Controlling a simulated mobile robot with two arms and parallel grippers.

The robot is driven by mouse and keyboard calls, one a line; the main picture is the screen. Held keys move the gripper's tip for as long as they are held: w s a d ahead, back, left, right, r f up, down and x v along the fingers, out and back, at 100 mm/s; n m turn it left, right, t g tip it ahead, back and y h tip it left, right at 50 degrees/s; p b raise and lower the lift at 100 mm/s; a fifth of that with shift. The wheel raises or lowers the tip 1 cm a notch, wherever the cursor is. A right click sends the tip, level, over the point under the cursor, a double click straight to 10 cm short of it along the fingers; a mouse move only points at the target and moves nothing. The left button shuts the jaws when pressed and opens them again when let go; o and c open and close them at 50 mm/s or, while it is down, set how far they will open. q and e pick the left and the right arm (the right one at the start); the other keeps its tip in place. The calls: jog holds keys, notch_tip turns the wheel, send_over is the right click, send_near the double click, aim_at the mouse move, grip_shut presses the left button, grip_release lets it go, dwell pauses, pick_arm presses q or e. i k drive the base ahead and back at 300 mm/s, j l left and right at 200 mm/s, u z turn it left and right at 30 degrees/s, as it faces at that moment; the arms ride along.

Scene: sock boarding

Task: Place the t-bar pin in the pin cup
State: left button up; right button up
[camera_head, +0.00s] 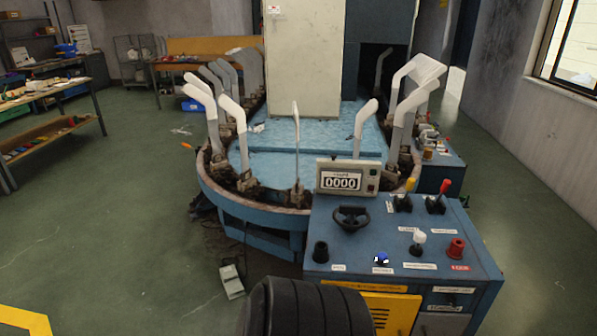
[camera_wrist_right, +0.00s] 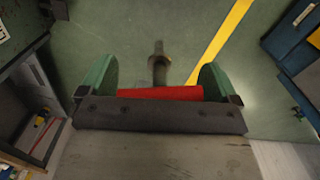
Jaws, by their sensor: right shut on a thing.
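In the right wrist view my right gripper (camera_wrist_right: 157,78), with green finger pads, is shut on the t-bar pin. The pin's red crossbar (camera_wrist_right: 160,93) lies between the pads, and its dark metal shaft (camera_wrist_right: 158,62) points away from the gripper. Green floor shows beyond the pin. In the head view a small black cup (camera_head: 320,252) stands at the front left corner of the blue control console (camera_head: 345,226); it looks like the pin cup, but its label is too small to read. The right gripper and pin do not show in the head view. My left gripper is in neither view.
The console also carries a counter display (camera_head: 340,182), a dark handwheel (camera_head: 351,217), a blue button (camera_head: 381,258), a white knob (camera_head: 418,240), a red button (camera_head: 456,248) and two levers. Behind it, white boarding forms (camera_head: 233,115) stand around the machine. Floor on the left is open.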

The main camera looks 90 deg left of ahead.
aim_at(321, 256)
jog(key=j+u, duration=0.15)
jog(key=u, duration=0.35)
jog(key=j+u, duration=0.2)
jog(key=u, duration=0.25)
jog(key=j+u, duration=0.2)
jog(key=u, duration=0.3)
jog(key=j+u, duration=0.15)
jog(key=u, duration=0.3)
